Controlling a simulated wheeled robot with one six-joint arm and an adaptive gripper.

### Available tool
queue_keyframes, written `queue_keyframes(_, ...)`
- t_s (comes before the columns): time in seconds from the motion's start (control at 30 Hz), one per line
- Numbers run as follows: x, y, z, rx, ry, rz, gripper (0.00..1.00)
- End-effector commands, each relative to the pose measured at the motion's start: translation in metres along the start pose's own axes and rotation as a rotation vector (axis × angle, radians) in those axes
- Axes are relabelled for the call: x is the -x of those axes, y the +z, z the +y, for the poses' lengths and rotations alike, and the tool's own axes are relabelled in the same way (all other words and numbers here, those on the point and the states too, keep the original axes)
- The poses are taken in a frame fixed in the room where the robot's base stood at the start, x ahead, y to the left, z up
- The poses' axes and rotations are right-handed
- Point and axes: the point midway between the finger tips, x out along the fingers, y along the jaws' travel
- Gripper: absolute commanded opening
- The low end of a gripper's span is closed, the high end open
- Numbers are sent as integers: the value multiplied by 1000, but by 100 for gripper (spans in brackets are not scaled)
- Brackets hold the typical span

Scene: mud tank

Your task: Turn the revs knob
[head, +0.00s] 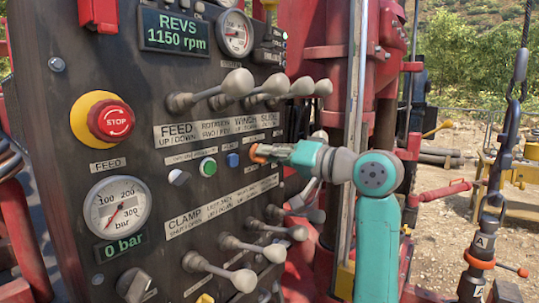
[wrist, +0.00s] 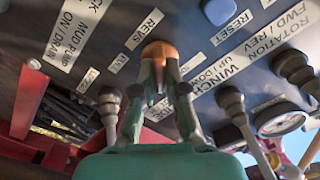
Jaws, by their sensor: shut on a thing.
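The revs knob (wrist: 160,50) is orange and sits on the dark control panel, beside a label reading REVS in the wrist view. In the head view it shows as a small orange end (head: 261,152) at the panel's right part. My gripper (wrist: 160,74) is shut on the knob, its two grey fingers on either side of it. In the head view my gripper (head: 272,152) reaches the panel from the right and partly hides the knob. The revs display (head: 174,31) reads 1150 rpm.
Grey-knobbed levers stick out above (head: 237,83) and below (head: 240,278) my gripper. To its left are a blue button (head: 233,160), a green button (head: 208,167) and a red stop button (head: 113,120). A red mast (head: 330,60) stands behind the arm.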

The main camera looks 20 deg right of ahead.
Motion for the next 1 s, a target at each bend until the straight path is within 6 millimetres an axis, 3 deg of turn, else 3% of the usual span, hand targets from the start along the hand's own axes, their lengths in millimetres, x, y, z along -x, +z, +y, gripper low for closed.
queue_keyframes(0.27, 0, 0, 1, 0, 1, 1, 0)
queue_keyframes(0.3, 0, 0, 1, 0, 1, 1, 14)
queue_keyframes(0.4, 0, 0, 1, 0, 1, 1, 36)
queue_keyframes(0.77, 4, 0, 0, 1, 1, 1, 36)
queue_keyframes(1.0, 38, -1, 1, 2, 2, 4, 36)
